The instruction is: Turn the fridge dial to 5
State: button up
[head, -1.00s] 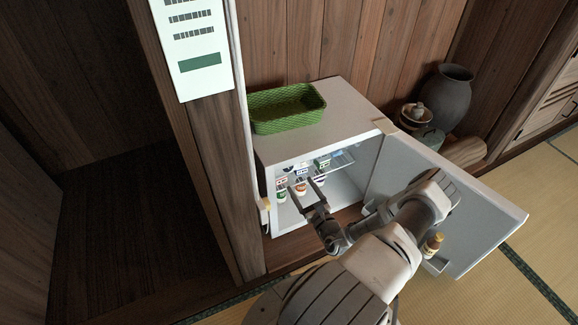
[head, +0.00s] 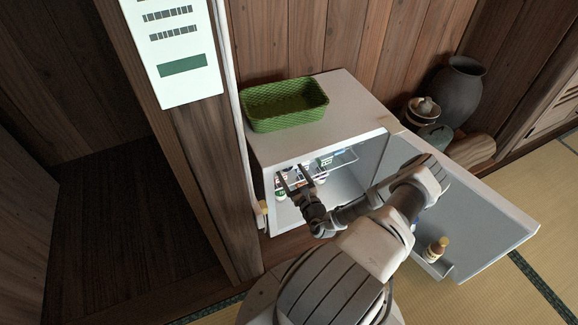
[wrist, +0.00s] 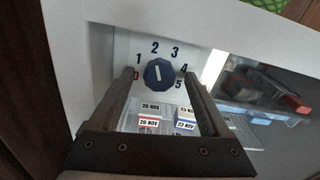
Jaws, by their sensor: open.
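The white mini fridge (head: 350,105) stands open, its door (head: 490,235) swung to the right. In the wrist view, the round blue dial (wrist: 158,75) sits on a white panel inside, ringed by 1 to 5 and a red mark at lower left. Its white line points roughly up, about toward 2. My gripper (head: 290,170) reaches into the fridge opening, at its upper left. In the wrist view, my gripper (wrist: 158,82) is open, one finger on each side of the dial. I cannot tell whether they touch it. The dial is hard to make out in the head view.
A glass shelf with packages (wrist: 260,100) is to the right. A green basket (head: 285,122) sits on the fridge. A bottle (head: 436,248) stands in the door rack. A wooden post (head: 210,180) borders the left.

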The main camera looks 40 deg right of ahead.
jog(key=shift+w, duration=0.4)
jog(key=shift+d, duration=0.1)
grip_shut()
